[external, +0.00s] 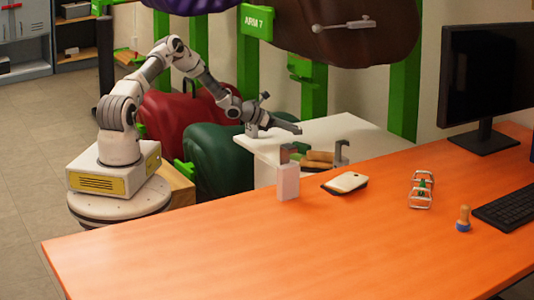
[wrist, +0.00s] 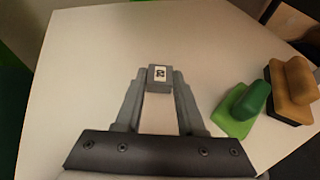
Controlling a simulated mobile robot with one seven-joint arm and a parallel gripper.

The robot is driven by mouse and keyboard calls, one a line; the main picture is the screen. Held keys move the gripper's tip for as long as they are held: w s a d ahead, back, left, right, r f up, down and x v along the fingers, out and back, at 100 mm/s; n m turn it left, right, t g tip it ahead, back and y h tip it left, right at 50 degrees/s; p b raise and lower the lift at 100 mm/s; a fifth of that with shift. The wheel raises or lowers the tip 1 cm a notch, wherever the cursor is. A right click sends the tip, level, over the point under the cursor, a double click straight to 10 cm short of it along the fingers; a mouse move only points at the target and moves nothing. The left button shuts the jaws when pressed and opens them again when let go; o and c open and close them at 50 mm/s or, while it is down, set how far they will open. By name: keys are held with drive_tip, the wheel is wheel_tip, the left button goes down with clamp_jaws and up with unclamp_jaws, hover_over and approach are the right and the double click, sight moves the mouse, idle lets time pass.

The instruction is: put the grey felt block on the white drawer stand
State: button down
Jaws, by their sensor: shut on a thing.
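The grey felt block (wrist: 159,86) is small, with a white marked label on top. It sits between the two fingertips of my gripper (wrist: 159,82) in the wrist view, and the fingers are shut on it. The white drawer stand (external: 350,130) is behind the orange desk; its pale top (wrist: 85,70) fills most of the wrist view. My gripper is over the left part of this top. I cannot tell whether the block touches the top. In the external view the block is too small to make out for certain. No drawers can be made out.
A green block with a handle (wrist: 245,107) and a brown block (wrist: 292,88) are right of my gripper on the stand. The orange desk (external: 240,245) holds a white post (external: 288,182), a pale pad (external: 345,182), a wire frame and a stamp. Green posts stand behind.

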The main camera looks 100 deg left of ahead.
drive_tip(key=shift+f+b, duration=0.8)
drive_tip(key=shift+f, duration=1.2)
drive_tip(key=shift+f, duration=0.2)
drive_tip(key=c, duration=0.5)
unclamp_jaws()
